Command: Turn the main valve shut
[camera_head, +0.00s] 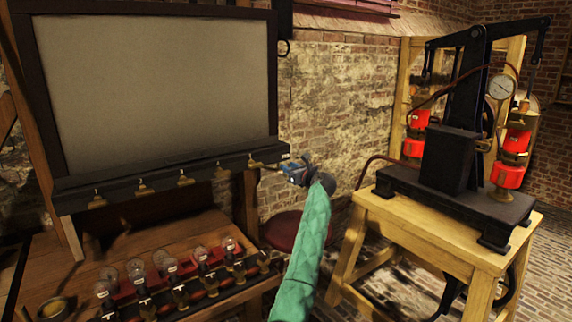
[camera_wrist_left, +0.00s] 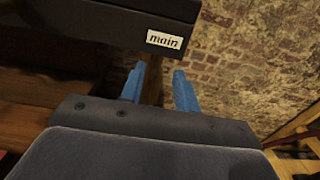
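A dark rail runs under the large pale panel, with several brass valves along it. A white label reading "main" (camera_wrist_left: 165,40) is on the rail's end in the left wrist view. The brass valve nearest that end (camera_head: 254,162) shows in the head view, just left of my left gripper (camera_head: 284,169). My gripper is at the rail's right end, its fingers pointing left. In the left wrist view its two blue fingers (camera_wrist_left: 159,72) are apart, just below the label, with no valve visible between them. I cannot tell whether they touch anything. My right gripper is not in view.
A wooden bench (camera_head: 190,232) below the panel holds several glass jars (camera_head: 201,254) and small valves. A black pump (camera_head: 455,165) with a gauge (camera_head: 502,87) stands on a wooden table (camera_head: 420,235) at right. A brick wall (camera_head: 340,105) is behind my gripper.

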